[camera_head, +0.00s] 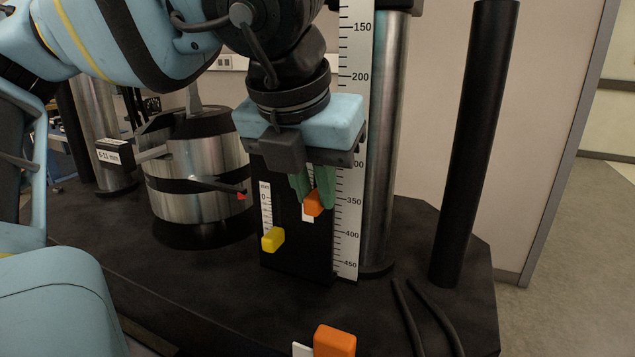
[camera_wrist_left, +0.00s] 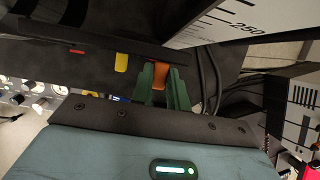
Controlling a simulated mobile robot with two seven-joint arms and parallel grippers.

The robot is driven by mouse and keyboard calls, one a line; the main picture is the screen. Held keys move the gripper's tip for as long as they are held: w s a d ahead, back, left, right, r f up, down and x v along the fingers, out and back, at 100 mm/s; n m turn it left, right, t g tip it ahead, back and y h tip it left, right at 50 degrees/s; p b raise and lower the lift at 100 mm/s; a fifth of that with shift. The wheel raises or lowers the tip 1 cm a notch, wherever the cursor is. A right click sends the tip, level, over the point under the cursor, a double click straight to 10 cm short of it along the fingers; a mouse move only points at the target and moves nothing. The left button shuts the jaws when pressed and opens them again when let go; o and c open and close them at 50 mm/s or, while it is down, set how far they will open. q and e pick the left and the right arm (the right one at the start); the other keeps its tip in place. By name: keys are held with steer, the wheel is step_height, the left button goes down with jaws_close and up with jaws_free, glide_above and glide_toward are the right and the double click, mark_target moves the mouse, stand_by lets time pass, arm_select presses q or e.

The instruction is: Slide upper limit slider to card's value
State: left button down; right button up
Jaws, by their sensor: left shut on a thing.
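An orange slider (camera_head: 313,203) sits on the dark block beside the white ruler (camera_head: 348,215), a little above the level of the 350 mark. My left gripper (camera_head: 312,190) reaches down from above, its green fingers shut on this slider. In the left wrist view the orange slider (camera_wrist_left: 160,76) shows between the green fingers (camera_wrist_left: 164,90). A second orange piece (camera_head: 334,340) is at the bottom edge of the head view, with a white part beside it. A small white card (camera_head: 112,154) at the left seems to read "5-11 mm". My right gripper is out of view.
A yellow slider (camera_head: 272,240) is beside a small scale on the dark block's left. A metal cylinder (camera_head: 200,180) with a red-tipped pointer (camera_head: 241,195) stands left. A steel column (camera_head: 388,140) and black post (camera_head: 472,150) rise right. Black cables (camera_head: 428,315) lie at lower right.

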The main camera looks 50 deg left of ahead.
arm_select(q)
steer(key=c, duration=1.3)
jaws_free()
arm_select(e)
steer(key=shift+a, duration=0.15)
arm_select(q)
steer(key=p+v, duration=0.3)
steer(key=v, duration=0.3)
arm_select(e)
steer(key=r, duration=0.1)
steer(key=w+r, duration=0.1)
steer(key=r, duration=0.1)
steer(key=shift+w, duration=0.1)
arm_select(q)
steer(key=shift+s, duration=0.1)
steer(key=v, duration=0.8)
steer(key=shift+p, duration=0.4)
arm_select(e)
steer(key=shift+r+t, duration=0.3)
